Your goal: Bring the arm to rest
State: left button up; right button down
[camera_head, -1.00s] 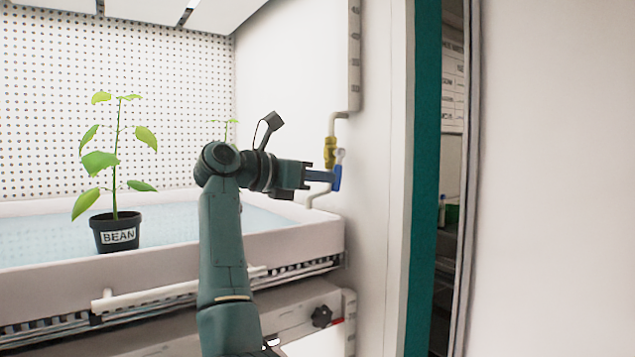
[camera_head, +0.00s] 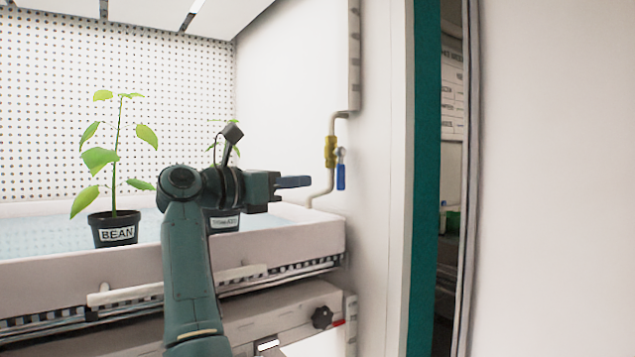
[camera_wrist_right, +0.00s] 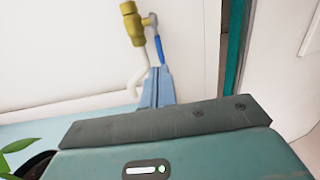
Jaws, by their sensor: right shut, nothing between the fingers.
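My right arm reaches up over the front rim of the tray in the head view. Its gripper (camera_head: 308,182) points right and is shut and empty. The shut fingers also show in the right wrist view (camera_wrist_right: 157,88). A brass valve (camera_head: 330,152) with a blue handle (camera_head: 341,172) sits on a pipe on the chamber's side wall. The handle hangs down, to the right of the fingertips and apart from them in the head view. The valve also shows in the wrist view (camera_wrist_right: 133,24), beyond the fingers. My left gripper is not in view.
A bean plant in a black pot (camera_head: 115,229) stands in the white tray (camera_head: 290,243) at left. A second labelled pot (camera_head: 224,221) is partly hidden behind my arm. A black knob (camera_head: 321,317) sits below the tray. A teal door edge (camera_head: 424,180) stands at right.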

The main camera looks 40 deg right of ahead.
jog(key=a, duration=0.7)
jog(key=shift+w, duration=0.4)
